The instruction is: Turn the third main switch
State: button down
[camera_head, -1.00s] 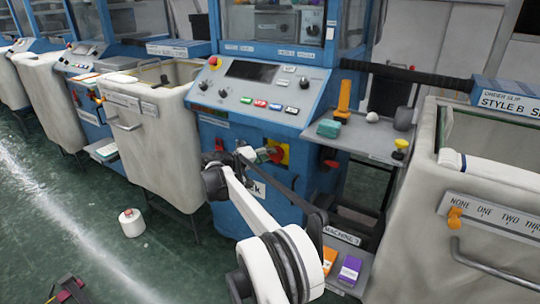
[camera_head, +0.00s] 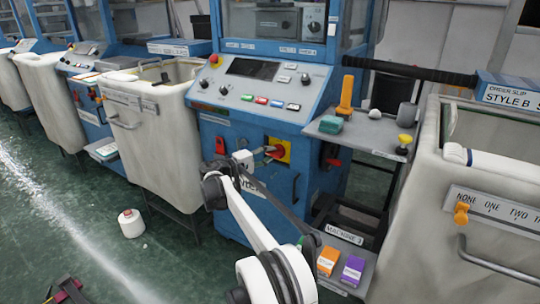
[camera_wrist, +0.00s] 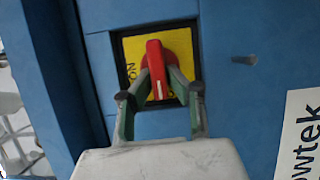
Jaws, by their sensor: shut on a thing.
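The main switch has a red handle (camera_wrist: 157,70) on a square yellow plate (camera_wrist: 130,48) on the front of the blue machine. In the wrist view the handle is roughly upright, with a white mark near its lower end. My gripper (camera_wrist: 158,72) has its two fingers on either side of the handle and is shut on it. In the head view the yellow plate (camera_head: 283,148) shows below the control panel, with my gripper (camera_head: 262,154) at its left, at the red handle (camera_head: 272,150). Part of the handle is hidden there.
A red switch (camera_head: 220,145) sits left of the gripper on the same machine. A shelf (camera_head: 360,133) with a yellow knob (camera_head: 405,141) stands to the right. Fabric bins (camera_head: 160,125) flank the machine. Orange (camera_head: 327,260) and purple (camera_head: 352,269) boxes lie low at the right.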

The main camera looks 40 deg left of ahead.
jog(key=c, duration=1.7)
grip_release()
jog(key=shift+s, duration=0.1)
jog(key=v, duration=1.1)
jog(key=shift+s+a+f, duration=0.1)
jog(key=shift+s+a, duration=0.05)
jog(key=shift+s, duration=0.2)
